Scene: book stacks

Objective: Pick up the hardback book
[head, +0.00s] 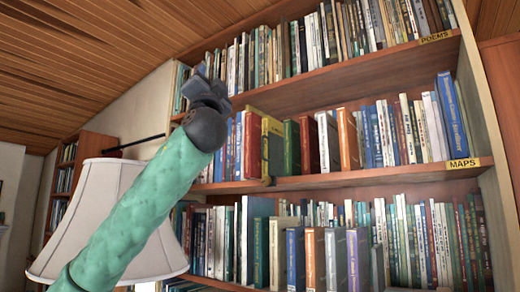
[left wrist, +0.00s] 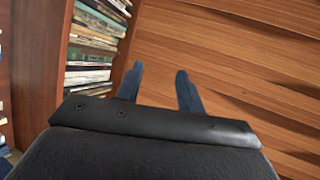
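My left gripper (head: 207,86) is raised in front of the left end of the bookcase, near the upper shelf. In the left wrist view its two dark fingers (left wrist: 159,72) are apart with nothing between them. Several books stand forward on the middle shelf, right of and below the gripper: a red book (head: 252,146), a yellow book (head: 271,148), a green book (head: 291,147) and an orange-spined book (head: 348,140). I cannot tell which one is the hardback book meant. My right gripper is out of view.
The wooden bookcase (head: 310,96) has full rows above and below, with labels "POEMS" (head: 435,38) and "MAPS" (head: 463,163). A white lampshade (head: 75,225) stands at the lower left, behind my left arm. The wrist view also shows wooden ceiling boards (left wrist: 235,50).

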